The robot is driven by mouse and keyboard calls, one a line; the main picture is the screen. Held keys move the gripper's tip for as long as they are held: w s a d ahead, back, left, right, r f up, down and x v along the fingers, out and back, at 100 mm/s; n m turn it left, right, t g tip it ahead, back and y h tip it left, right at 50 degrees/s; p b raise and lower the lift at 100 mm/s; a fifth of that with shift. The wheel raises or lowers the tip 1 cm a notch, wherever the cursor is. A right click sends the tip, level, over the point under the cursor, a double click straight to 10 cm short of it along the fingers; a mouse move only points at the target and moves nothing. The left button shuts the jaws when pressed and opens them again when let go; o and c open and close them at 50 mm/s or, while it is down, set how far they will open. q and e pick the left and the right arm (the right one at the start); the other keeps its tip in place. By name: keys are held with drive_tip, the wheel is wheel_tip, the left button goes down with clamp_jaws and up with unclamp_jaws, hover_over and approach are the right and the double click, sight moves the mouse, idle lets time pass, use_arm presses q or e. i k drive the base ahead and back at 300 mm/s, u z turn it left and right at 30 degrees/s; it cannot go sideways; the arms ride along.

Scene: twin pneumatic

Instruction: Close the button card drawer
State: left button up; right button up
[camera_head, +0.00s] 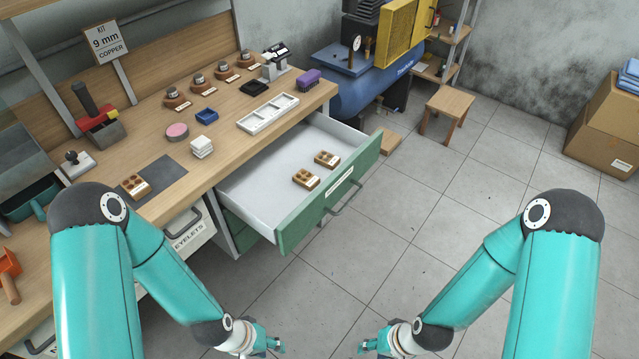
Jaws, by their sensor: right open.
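The drawer (262,196) is pulled out of the workbench. It has a white inside, a green front (312,212) with a white label, and a grey bar handle (347,197). Two small brown button cards, one nearer (306,179) and one farther (327,159), lie inside it. My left gripper (278,346) is at the bottom edge, below and in front of the drawer, apart from it. Its finger opening is too small and cut off to tell. My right gripper (364,347) is open at the bottom edge, to the right of the left one, touching nothing.
The wooden bench top (235,150) holds a white divided tray (268,113), a grey mat (165,186) with another brown card, and several small items. A blue compressor (365,88) and a stool (449,103) stand behind. The tiled floor (430,220) before the drawer is clear.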

sight(262, 192)
drive_tip(key=z, duration=0.15)
drive_tip(key=i, duration=0.45)
drive_tip(key=u, duration=0.9)
drive_tip(key=k, duration=0.7)
drive_tip(key=z, duration=0.15)
drive_tip(key=i, duration=1)
drive_tip(key=z, duration=0.1)
